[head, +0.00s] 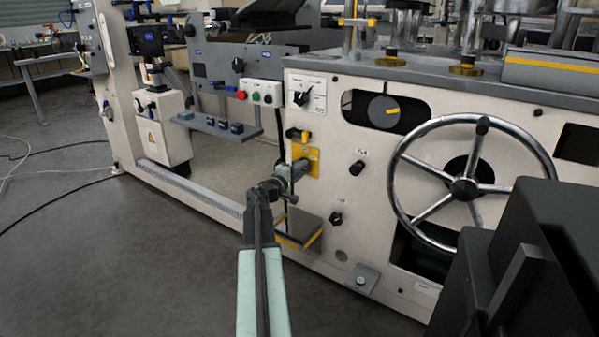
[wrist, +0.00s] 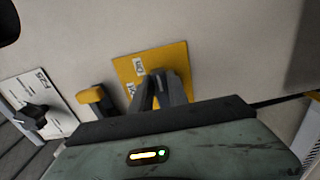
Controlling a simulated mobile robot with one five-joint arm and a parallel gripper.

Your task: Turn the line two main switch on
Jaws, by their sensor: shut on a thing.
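A yellow switch plate (head: 314,154) is on the cream machine front, left of the big handwheel. It also shows in the wrist view (wrist: 178,56), with small labels, one seeming to read ON upside down. My gripper (head: 303,167) reaches the plate from the front. In the wrist view its fingers (wrist: 163,88) are closed together at the plate's middle, shut on the switch handle. The fingers hide the handle, so I cannot tell which way it points.
A yellow-and-black knob (head: 297,134) sits just above the plate, close to my fingers; it also shows in the wrist view (wrist: 91,95). A black selector on a white plate (head: 317,95) is higher up. A handwheel (head: 408,178) sticks out at right. The floor at left (head: 90,240) is mostly clear.

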